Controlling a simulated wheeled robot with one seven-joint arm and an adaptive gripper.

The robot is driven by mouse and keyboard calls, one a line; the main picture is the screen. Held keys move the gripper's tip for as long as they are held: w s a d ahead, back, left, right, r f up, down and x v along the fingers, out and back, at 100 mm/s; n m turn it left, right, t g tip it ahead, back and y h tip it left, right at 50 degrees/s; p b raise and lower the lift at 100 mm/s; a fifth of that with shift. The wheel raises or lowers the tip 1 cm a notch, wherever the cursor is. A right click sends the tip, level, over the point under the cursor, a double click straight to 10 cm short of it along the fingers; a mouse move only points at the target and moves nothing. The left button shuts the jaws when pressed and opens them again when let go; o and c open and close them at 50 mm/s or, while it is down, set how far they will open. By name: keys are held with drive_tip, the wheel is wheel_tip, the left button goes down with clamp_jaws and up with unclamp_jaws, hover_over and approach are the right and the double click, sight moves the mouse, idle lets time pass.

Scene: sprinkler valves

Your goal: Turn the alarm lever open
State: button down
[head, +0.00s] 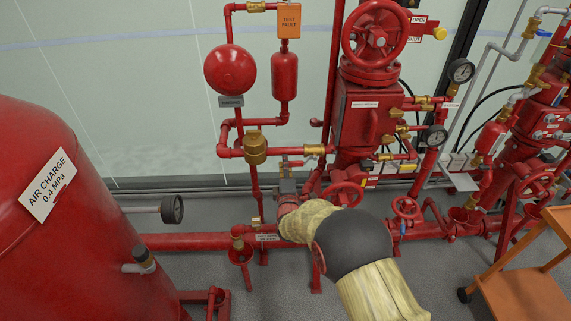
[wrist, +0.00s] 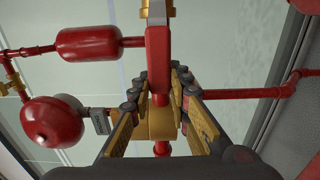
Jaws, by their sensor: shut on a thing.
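The alarm lever is a flat red handle (wrist: 158,48) in the wrist view, running down from the top middle with its lower end between my fingers. My gripper (wrist: 160,80) is shut on that red handle, with black and yellow fingers on both sides of it. In the head view my gripper (head: 287,186) is at the middle of the red pipework, beside the main valve column. A red lever piece (head: 292,163) shows just above it, near a brass valve (head: 315,149). My arm hides part of the pipes below.
A red gong (head: 230,70) and a small red cylinder (head: 285,76) stand above left. A large red tank (head: 75,210) fills the left. Handwheels (head: 375,35) and gauges (head: 461,71) crowd the right, with an orange cart (head: 525,290) at lower right.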

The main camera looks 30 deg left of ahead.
drive_tip(key=shift+s+f, duration=0.1)
drive_tip(key=shift+f, duration=0.05)
drive_tip(key=c, duration=1.6)
unclamp_jaws()
drive_tip(key=shift+c, duration=0.2)
drive_tip(key=v, duration=1.2)
